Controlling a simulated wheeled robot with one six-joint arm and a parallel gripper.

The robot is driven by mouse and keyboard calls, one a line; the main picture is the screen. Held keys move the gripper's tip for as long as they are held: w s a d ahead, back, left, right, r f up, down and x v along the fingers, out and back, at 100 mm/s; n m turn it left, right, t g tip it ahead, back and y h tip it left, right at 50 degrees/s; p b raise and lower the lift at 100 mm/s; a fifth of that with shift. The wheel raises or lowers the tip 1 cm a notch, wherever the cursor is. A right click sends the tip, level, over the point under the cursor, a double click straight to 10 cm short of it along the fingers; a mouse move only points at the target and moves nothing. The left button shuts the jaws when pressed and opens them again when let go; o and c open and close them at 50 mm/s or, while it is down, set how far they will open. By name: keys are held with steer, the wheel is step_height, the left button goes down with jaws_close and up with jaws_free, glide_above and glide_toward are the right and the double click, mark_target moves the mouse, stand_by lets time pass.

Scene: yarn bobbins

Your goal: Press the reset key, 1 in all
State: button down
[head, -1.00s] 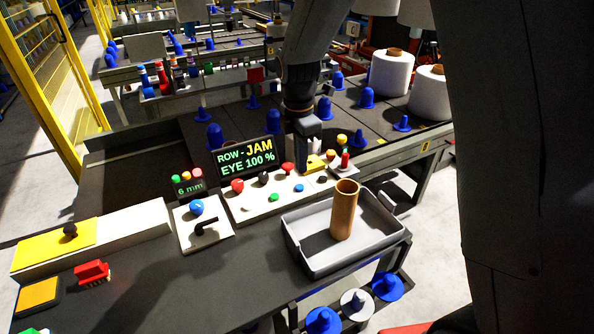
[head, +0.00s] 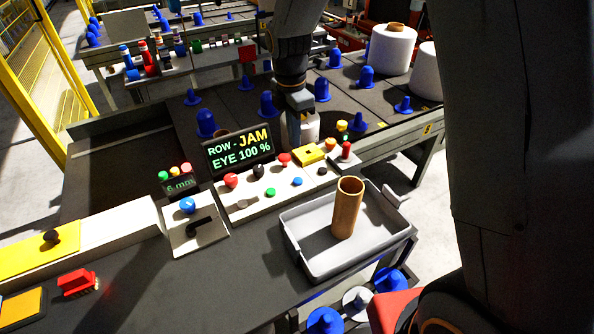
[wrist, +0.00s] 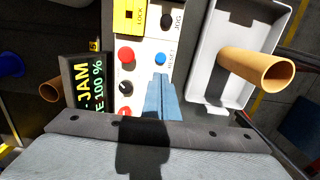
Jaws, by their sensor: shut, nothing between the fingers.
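The reset key is a round blue button (wrist: 160,58) on a white control panel (wrist: 140,72), with the word RESET beside it in the wrist view. It also shows in the head view as a small blue button (head: 297,181) on the panel's near side. My gripper (wrist: 161,77) is shut and empty. In the wrist view its blue-grey fingertips appear just below the reset key, with a visible gap in the picture. Their height above the panel is unclear. In the head view, my wrist stands behind the panel and the fingertips are hard to make out.
A display (head: 240,150) reads ROW - JAM, EYE 100 %. Red and black knobs and a yellow LOCK block (head: 309,153) stand near the key. A grey tray (head: 302,256) holding a brown tube (head: 346,208) is close on the near right.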

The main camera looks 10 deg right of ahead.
mark_target(298, 181)
steer(key=f+p, duration=0.1)
steer(key=f, duration=0.3)
steer(key=f+p, duration=0.1)
steer(key=f, duration=0.3)
steer(key=f+p, duration=0.1)
steer(key=f, duration=0.4)
steer(key=shift+d+f+p, duration=0.1)
steer(key=shift+d+p, duration=0.2)
steer(key=shift+p, duration=0.1)
steer(key=shift+f, duration=0.1)
steer(key=shift+f+b, duration=0.55)
steer(key=shift+f, duration=0.2)
steer(key=shift+s+d+f, duration=0.1)
steer(key=shift+s+f, duration=0.1)
steer(key=shift+f, duration=0.05)
step_height(298, 181, up, 15)
steer(key=shift+w+a, duration=0.25)
steer(key=shift+a, duration=0.15)
steer(key=shift+f, duration=0.1)
